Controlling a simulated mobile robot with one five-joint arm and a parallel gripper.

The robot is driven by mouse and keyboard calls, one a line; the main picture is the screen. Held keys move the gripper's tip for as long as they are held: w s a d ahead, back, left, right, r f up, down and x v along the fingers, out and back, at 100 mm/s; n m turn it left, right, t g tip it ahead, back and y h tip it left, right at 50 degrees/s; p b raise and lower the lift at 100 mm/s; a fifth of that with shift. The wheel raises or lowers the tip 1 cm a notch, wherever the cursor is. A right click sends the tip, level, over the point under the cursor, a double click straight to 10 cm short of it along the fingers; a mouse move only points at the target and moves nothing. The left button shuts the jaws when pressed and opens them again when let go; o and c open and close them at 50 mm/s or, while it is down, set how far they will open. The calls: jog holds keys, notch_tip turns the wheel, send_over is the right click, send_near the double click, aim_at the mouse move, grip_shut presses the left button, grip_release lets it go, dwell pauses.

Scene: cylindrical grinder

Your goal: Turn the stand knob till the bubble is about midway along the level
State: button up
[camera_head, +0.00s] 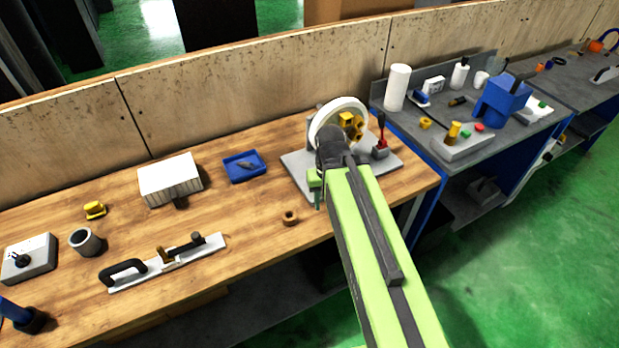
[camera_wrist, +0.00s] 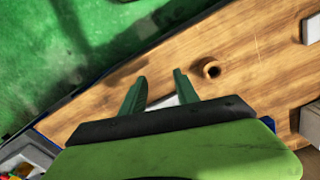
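A grey base plate (camera_head: 300,160) at the right end of the wooden bench bears a white wheel-like ring (camera_head: 322,117) with yellow parts (camera_head: 350,124) in it. A red-handled lever (camera_head: 382,130) stands at its right. I cannot make out a stand knob, level or bubble; my arm hides part of the plate. My gripper (camera_head: 316,190) is at the plate's front edge. In the wrist view my gripper (camera_wrist: 160,75) is open, its two green fingers apart with nothing gripped. A pale patch, perhaps the plate, shows behind them.
A brown ring (camera_head: 290,218) lies left of my gripper, also seen in the wrist view (camera_wrist: 211,69). A blue tray (camera_head: 232,176), white box (camera_head: 170,178) and black-handled tool (camera_head: 165,265) stand further left. A grey bench (camera_head: 430,135) adjoins at right.

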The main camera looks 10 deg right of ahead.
jog(key=o, duration=0.4)
jog(key=w+r+n+p, duration=0.1)
jog(key=w+r+p, duration=0.2)
jog(key=r+p, duration=0.1)
jog(key=w+r+n+p, duration=0.1)
jog(key=w+r+p, duration=0.2)
jog(key=w+r, duration=0.1)
jog(key=shift+w+a+p, duration=0.15)
jog(key=shift+w+p, duration=0.15)
jog(key=shift+p, duration=0.1)
jog(key=w+r+n+p, duration=0.3)
jog(key=w+r+p, duration=0.1)
jog(key=w, duration=0.3)
jog(key=f+b, duration=1.7)
jog(key=f, duration=0.1)
jog(key=shift+s+b, duration=0.4)
jog(key=shift+r, duration=0.15)
